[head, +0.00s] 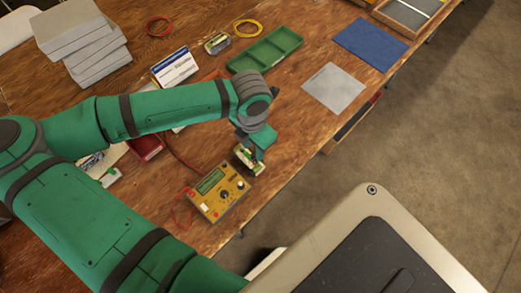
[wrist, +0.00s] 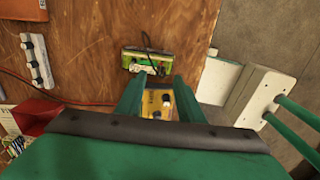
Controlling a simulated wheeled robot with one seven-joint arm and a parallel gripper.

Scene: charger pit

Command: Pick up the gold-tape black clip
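I cannot make out a black clip with gold tape in either view. My gripper (head: 256,148) points down over the front edge of the wooden table, and its two green fingers also show in the wrist view (wrist: 157,88), apart with a gap between them. A green and white battery pack (wrist: 147,62) lies just beyond the fingertips, with a thin black lead curving over it. It shows partly beside the fingers in the head view (head: 248,159). A yellow meter (head: 219,191) with a dial and screen lies close by. Part of it shows between the fingers in the wrist view (wrist: 154,104).
A red cable (head: 178,155) runs across the table. A green tray (head: 264,48), a grey mat (head: 334,88) and a blue mat (head: 371,44) lie farther back. A white strip with dark parts (wrist: 37,60) lies at left in the wrist view. Beyond the table edge is open floor.

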